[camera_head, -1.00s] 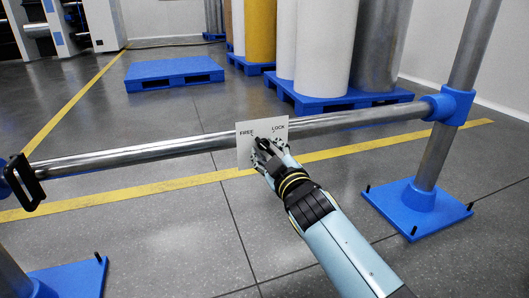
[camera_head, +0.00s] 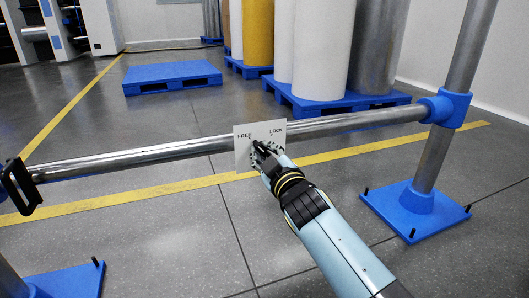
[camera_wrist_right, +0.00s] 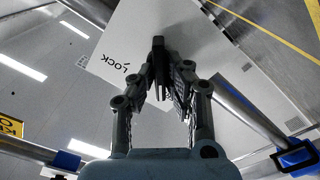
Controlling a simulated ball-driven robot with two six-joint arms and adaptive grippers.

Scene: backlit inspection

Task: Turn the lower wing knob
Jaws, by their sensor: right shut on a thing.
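A white plate (camera_head: 244,157) marked FREE on the left and LOCK on the right is mounted on the metal rail. The black wing knob (camera_head: 257,145) shows in front of it, partly covered by my right gripper (camera_head: 262,148). That gripper reaches up from the lower right and is shut on the knob. In the right wrist view the plate (camera_wrist_right: 118,40) is close behind the fingers, and the knob (camera_wrist_right: 158,42) shows dark between the fingertips (camera_wrist_right: 160,65). Part of the plate is hidden by the gripper. My left gripper is not in view.
The metal rail (camera_head: 130,158) crosses the view and joins a post with a blue joint (camera_head: 446,108) and blue foot (camera_head: 415,207) at right. A black handle (camera_head: 20,186) is at its left end. Behind stand an empty blue pallet (camera_head: 172,74) and large rolls (camera_head: 323,50).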

